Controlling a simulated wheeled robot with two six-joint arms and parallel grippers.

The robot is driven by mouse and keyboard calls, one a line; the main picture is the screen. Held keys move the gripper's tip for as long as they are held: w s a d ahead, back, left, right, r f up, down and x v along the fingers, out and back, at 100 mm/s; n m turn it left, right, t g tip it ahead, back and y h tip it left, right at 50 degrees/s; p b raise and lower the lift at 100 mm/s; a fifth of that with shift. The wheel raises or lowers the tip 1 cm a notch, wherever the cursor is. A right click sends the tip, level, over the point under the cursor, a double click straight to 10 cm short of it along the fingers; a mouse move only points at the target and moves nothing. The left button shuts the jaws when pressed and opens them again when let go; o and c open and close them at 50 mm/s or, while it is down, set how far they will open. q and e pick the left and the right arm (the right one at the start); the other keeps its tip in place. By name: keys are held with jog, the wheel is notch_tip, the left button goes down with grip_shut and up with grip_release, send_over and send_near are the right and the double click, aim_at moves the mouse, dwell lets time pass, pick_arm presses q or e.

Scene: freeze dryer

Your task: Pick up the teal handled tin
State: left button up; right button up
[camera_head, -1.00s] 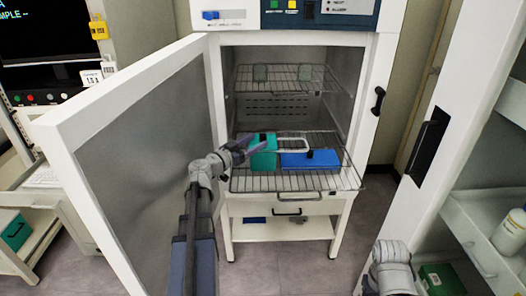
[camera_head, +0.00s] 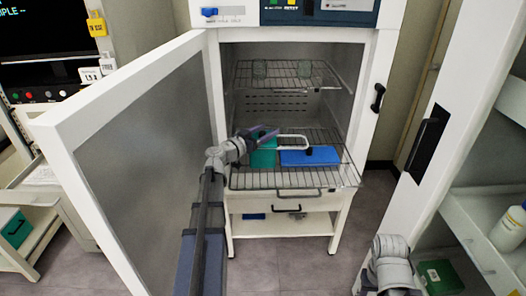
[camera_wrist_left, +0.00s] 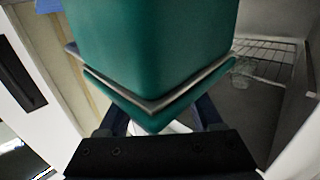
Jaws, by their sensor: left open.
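The teal tin (camera_head: 264,157) stands on the lower wire rack inside the open freeze dryer, left of a blue tin. A pale loop handle (camera_head: 296,137) extends right of the teal tin toward the blue tin; I cannot tell where its ends join. My left gripper (camera_head: 266,133) is open at the top of the teal tin and hides part of it. In the left wrist view the teal tin (camera_wrist_left: 155,50) fills the upper middle, with a grey rim, very close to the dark blue fingers. Contact cannot be told. My right arm shows at lower right, but its gripper is not visible.
The blue tin (camera_head: 310,156) lies close to the right on the lower rack (camera_head: 290,180). An upper rack (camera_head: 285,78) is above. The open door (camera_head: 140,165) stands left of my left arm. A white cabinet (camera_head: 420,185) stands at right.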

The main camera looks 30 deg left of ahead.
pick_arm(q)
jog(key=shift+x, duration=0.9)
grip_shut()
dwell(0.7)
